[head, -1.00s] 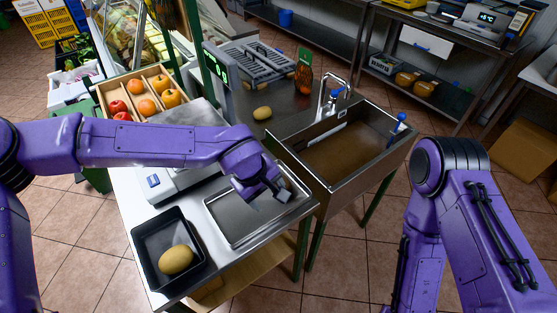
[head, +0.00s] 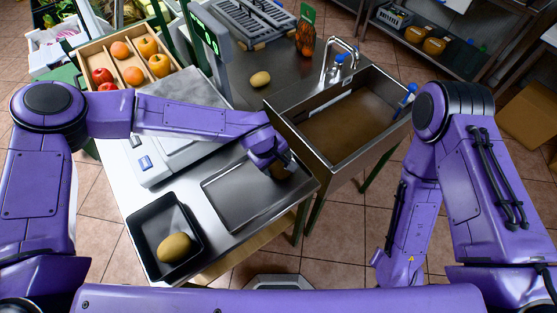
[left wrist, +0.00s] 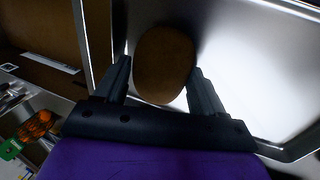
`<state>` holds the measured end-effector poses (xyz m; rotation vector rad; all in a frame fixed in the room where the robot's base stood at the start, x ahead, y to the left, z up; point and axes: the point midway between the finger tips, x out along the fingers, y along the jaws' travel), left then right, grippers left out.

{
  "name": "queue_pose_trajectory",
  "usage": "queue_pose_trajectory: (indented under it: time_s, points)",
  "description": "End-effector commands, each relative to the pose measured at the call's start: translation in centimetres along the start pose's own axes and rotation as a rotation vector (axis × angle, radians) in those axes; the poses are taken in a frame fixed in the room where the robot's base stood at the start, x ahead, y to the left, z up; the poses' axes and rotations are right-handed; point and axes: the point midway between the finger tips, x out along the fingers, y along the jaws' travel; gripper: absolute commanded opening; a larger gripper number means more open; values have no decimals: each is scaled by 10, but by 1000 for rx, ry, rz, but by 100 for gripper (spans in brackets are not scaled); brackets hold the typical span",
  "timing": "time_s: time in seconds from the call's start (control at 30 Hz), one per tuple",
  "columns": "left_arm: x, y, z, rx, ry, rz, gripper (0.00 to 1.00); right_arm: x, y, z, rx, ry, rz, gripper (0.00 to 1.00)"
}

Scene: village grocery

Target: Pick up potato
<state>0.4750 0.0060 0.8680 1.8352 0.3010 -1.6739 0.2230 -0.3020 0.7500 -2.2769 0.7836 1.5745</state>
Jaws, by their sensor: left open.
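A brown potato (left wrist: 165,62) lies in the shallow metal tray (head: 226,203), between the two open fingers of my left gripper (left wrist: 163,88). In the head view this potato (head: 280,170) is mostly hidden by the left gripper (head: 284,166), which is low over the tray's far right corner. A gap shows beside the right finger; whether the left one touches cannot be told. A yellowish potato (head: 174,247) lies in the black tray (head: 140,222) at the front left. Another potato-like item (head: 260,79) lies on the back counter. My right gripper is out of view.
A sink (head: 343,122) with a tap (head: 337,60) adjoins the counter on the right. A scale (head: 165,150) stands behind the trays, under my left forearm. A wooden fruit crate (head: 88,52) is at the back left.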

Motion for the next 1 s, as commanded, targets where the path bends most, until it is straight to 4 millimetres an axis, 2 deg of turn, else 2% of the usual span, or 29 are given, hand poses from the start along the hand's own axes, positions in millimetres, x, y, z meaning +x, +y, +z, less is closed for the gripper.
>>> queue_pose_trajectory:
  time_s: [0.23,0.37,0.63,0.77,0.9,1.0]
  points:
    - [5,1,1,3,-1,1,70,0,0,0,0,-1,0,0]
    - [4,1,1,2,-1,1,27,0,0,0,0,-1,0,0]
    - [4,0,1,1,0,0,27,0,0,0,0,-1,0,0]
    - [-3,3,0,1,1,2,27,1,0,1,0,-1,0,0]
    - [-27,11,0,2,2,5,27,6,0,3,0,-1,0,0]
    - [-57,-4,4,2,3,7,27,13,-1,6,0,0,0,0]
